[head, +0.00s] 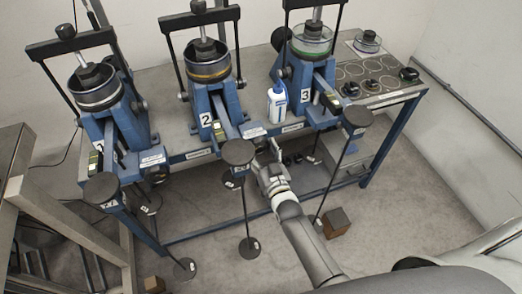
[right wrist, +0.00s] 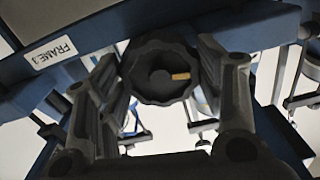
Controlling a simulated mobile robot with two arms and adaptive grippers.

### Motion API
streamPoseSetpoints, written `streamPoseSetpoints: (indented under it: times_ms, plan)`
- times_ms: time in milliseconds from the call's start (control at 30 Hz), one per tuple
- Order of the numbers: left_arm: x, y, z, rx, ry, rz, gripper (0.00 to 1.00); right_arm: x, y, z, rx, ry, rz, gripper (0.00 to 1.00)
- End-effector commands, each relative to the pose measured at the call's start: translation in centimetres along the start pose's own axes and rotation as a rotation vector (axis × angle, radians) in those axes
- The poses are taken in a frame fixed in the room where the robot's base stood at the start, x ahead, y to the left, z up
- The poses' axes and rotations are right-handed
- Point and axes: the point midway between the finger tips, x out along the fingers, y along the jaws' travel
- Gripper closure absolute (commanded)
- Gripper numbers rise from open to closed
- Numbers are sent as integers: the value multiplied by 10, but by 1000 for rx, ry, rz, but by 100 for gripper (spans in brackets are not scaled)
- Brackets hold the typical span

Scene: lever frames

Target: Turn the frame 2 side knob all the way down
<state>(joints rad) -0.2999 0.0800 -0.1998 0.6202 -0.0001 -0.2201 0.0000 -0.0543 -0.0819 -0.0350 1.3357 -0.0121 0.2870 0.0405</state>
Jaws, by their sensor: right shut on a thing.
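Frame 2 (head: 208,88) is a blue stand on the bench with a "2" plate, a metal cup and a crossbar on top. A dark scalloped knob (right wrist: 160,70) shows in the right wrist view, with an orange mark pointing right. My right gripper (head: 264,157) is at the bench's front edge, just right of frame 2's base. In the wrist view its fingers (right wrist: 165,88) stand on both sides of the knob, shut on it. The gripper mostly hides the knob in the head view. A "FRAME" label (right wrist: 53,53) is left of the knob; its number is unclear. My left gripper is out of view.
Frame 1 (head: 112,125) stands left and frame 3 (head: 305,88) right. A white-blue bottle (head: 277,104) stands between frames 2 and 3. Levers with round black pads, one pad (head: 237,152) close by, jut out in front. A brown box (head: 337,223) is on the floor.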

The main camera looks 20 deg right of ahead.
Motion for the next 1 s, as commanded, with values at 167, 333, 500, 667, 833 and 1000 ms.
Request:
streamPoseSetpoints:
  times_ms: [167, 333, 500, 667, 833, 1000]
  plan:
    - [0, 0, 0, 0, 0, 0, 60, -1, 0, 2, 1, -5, 0, 37]
    - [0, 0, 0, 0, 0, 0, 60, -1, 0, 2, 1, -3, 0, 16]
    - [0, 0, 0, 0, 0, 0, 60, 0, 0, 1, 1, -2, 0, 16]
    - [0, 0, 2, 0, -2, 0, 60, -1, 0, 0, 1, -1, 0, 16]
    - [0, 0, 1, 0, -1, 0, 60, -15, 0, 2, 1, -3, 0, 16]
    - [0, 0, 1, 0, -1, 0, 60, -47, 0, 2, 1, -5, 0, 16]
